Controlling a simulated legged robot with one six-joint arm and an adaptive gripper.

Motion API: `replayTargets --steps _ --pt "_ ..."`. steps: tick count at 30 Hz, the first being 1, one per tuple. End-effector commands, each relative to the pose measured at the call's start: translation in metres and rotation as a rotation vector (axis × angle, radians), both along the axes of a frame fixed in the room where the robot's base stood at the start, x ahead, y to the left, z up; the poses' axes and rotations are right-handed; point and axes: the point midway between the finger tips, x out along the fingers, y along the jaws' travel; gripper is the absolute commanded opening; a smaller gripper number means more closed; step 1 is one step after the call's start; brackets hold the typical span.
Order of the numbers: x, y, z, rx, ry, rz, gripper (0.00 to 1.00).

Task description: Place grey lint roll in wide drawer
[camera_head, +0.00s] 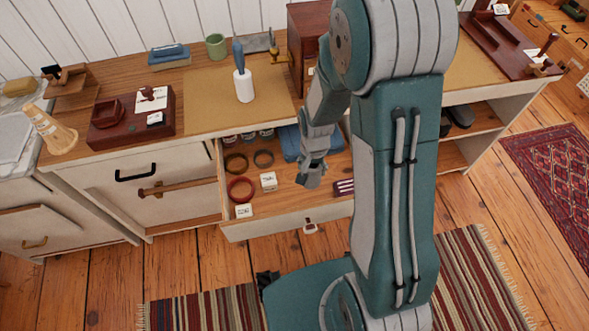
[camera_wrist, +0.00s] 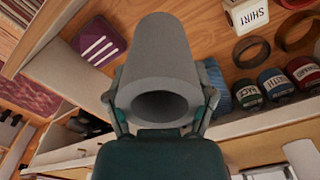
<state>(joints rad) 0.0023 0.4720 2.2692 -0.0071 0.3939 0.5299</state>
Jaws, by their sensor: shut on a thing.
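My gripper (camera_wrist: 160,105) is shut on the grey lint roll (camera_wrist: 165,58), a hollow grey cylinder whose open end faces the wrist camera. In the head view my gripper (camera_head: 312,168) is over the open wide drawer (camera_head: 275,223), right of its middle. The roll is hard to tell apart from my gripper there. The drawer holds a red ring (camera_head: 240,189), darker rings (camera_head: 236,163), a small white labelled block (camera_head: 268,182), labelled jars (camera_head: 247,136) and a blue folded item (camera_head: 292,143). Whether the roll touches the drawer floor cannot be told.
A purple striped item (camera_wrist: 98,42) lies near the roll at the drawer's right side. On the counter above stand a white lint roller with blue handle (camera_head: 243,85), a green cup (camera_head: 216,46) and a dark red tray (camera_head: 130,122). My arm hides the drawer's right end.

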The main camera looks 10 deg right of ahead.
Motion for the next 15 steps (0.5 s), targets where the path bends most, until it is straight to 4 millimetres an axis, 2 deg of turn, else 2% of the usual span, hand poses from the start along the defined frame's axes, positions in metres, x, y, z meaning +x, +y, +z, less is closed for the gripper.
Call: replayTargets --steps 6,15 --pt "-0.001 -0.003 -0.04 0.003 0.007 -0.001 0.22" --pt "-0.002 -0.002 -0.072 0.002 0.007 0.001 0.22"
